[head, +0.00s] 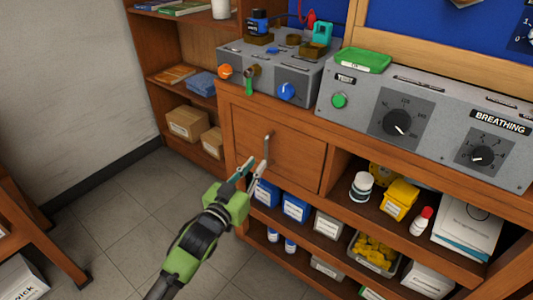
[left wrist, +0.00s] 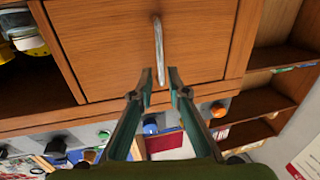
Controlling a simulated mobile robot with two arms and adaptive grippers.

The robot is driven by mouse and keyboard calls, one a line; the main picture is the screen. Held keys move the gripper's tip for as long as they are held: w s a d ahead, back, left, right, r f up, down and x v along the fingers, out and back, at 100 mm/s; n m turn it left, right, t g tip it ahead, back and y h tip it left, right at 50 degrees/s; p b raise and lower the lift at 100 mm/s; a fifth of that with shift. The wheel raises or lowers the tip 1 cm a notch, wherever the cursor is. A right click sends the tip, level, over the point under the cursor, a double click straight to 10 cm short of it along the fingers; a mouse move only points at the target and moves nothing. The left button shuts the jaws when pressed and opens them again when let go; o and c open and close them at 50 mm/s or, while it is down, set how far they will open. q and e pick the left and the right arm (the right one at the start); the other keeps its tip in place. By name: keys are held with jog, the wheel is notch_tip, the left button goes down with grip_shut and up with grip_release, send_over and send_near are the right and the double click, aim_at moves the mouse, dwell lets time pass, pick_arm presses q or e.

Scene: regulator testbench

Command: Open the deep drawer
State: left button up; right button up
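The deep drawer (head: 290,160) is a wooden front in the bench cabinet below the grey panels. It looks closed, flush with its frame. Its upright metal bar handle (head: 268,145) is near the middle of the front. The drawer front (left wrist: 95,50) and handle (left wrist: 158,45) also show in the left wrist view. My left gripper (head: 255,167) is at the handle's lower part in the head view. In the left wrist view its two fingers (left wrist: 160,78) are apart, one on each side of one handle end. Contact cannot be told. My right gripper is out of view.
Open shelves (head: 330,205) with blue boxes, yellow bins and bottles lie below and right of the drawer. Grey control panels (head: 425,120) stand on the bench top. A shelf unit with cardboard boxes (head: 188,123) stands left. The tiled floor (head: 120,215) before the cabinet is mostly clear.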

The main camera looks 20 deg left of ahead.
aim_at(266, 151)
pick_arm(q)
jog(key=shift+w+d+b, duration=0.15)
jog(key=shift+w+d, duration=0.05)
jog(key=shift+w, duration=1.1)
jog(key=shift+w+d+b, duration=0.15)
jog(key=shift+w+b, duration=0.05)
jog(key=shift+w, duration=1.05)
jog(key=shift+w+d+b, duration=0.15)
jog(key=shift+w+d, duration=0.05)
jog(key=shift+w, duration=1.1)
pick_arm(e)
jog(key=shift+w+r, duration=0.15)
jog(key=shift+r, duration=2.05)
pick_arm(q)
grip_shut()
